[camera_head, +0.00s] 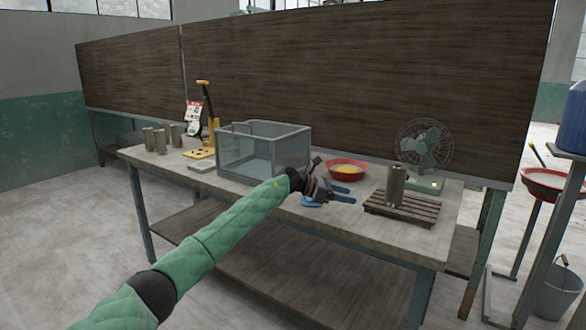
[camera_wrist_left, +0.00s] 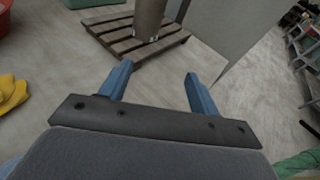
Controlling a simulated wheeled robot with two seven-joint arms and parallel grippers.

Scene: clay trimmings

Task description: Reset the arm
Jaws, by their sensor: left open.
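My left arm reaches in from the lower left in the head view. My left gripper (camera_head: 342,194) has blue fingers and is over the front part of the table, left of a small wooden pallet (camera_head: 402,212). In the left wrist view the gripper (camera_wrist_left: 158,82) is open, with nothing between its fingers. A grey-brown clay cylinder (camera_head: 395,185) stands upright on the pallet. In the left wrist view the cylinder (camera_wrist_left: 150,18) and the pallet (camera_wrist_left: 172,42) lie beyond the fingertips, apart from them. My right gripper is in neither view.
A clear glass tank (camera_head: 262,150) stands mid-table. A red bowl (camera_head: 347,170) holds something yellow. A green fan (camera_head: 425,148) stands behind the pallet. Several cylinders (camera_head: 160,140) and a yellow press (camera_head: 203,152) are at the left. A dark wooden panel (camera_head: 350,75) stands behind the table.

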